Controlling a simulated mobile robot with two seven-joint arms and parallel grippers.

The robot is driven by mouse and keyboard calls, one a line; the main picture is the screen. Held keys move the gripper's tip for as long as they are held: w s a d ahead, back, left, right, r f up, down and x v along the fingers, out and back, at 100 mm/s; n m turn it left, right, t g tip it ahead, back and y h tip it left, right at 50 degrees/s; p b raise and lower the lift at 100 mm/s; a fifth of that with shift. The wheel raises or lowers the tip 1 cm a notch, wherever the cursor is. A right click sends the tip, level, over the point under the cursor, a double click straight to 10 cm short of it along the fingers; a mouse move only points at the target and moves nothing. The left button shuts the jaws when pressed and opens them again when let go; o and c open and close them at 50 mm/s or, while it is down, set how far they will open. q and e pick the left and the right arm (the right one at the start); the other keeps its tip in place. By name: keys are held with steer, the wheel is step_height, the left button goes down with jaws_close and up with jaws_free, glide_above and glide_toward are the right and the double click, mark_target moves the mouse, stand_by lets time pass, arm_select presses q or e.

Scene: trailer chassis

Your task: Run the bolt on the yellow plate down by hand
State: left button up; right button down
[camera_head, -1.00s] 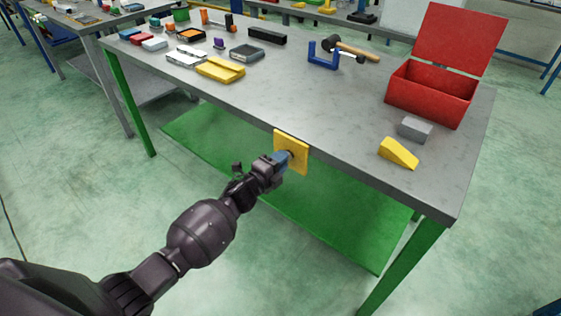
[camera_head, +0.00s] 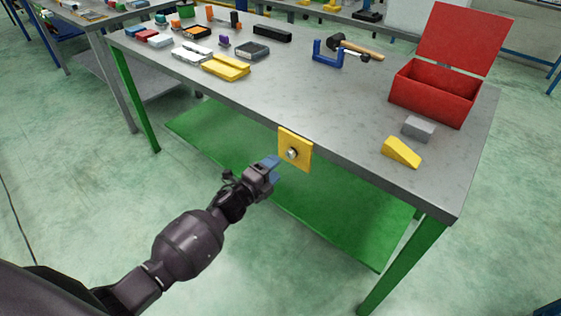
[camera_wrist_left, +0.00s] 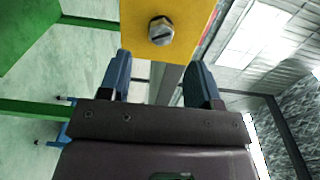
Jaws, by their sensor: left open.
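The yellow plate (camera_head: 303,142) is fixed upright at the front edge of the workbench. The bolt (camera_head: 292,153) sits in its face, its head standing out toward me. In the left wrist view the hex bolt head (camera_wrist_left: 160,31) with a slot shows on the yellow plate (camera_wrist_left: 190,12). My left gripper (camera_head: 271,166) is a short way left of the plate and apart from the bolt. Its two blue fingers are spread with nothing between them, and in the wrist view the open gripper (camera_wrist_left: 157,75) has the bolt ahead of the gap. My right gripper is not in view.
The grey workbench (camera_head: 350,130) has green legs and a green lower shelf. A yellow wedge (camera_head: 401,153), a grey block (camera_head: 418,128) and an open red box (camera_head: 432,92) stand at its right. A blue clamp-like part (camera_head: 327,53) and hammer lie behind. Floor in front is free.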

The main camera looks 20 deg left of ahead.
arm_select(q)
steer(key=shift+v, duration=2.75)
steer(key=s+a+f+n+g+y, duration=0.1)
steer(key=s+f+n+g+y, duration=0.2)
steer(key=s+n, duration=0.7)
steer(key=s+a+f+n+g+y, duration=0.2)
steer(key=s+f+n, duration=0.3)
steer(key=s+n, duration=0.6)
steer(key=s+g+y, duration=0.1)
steer(key=s, duration=0.5)
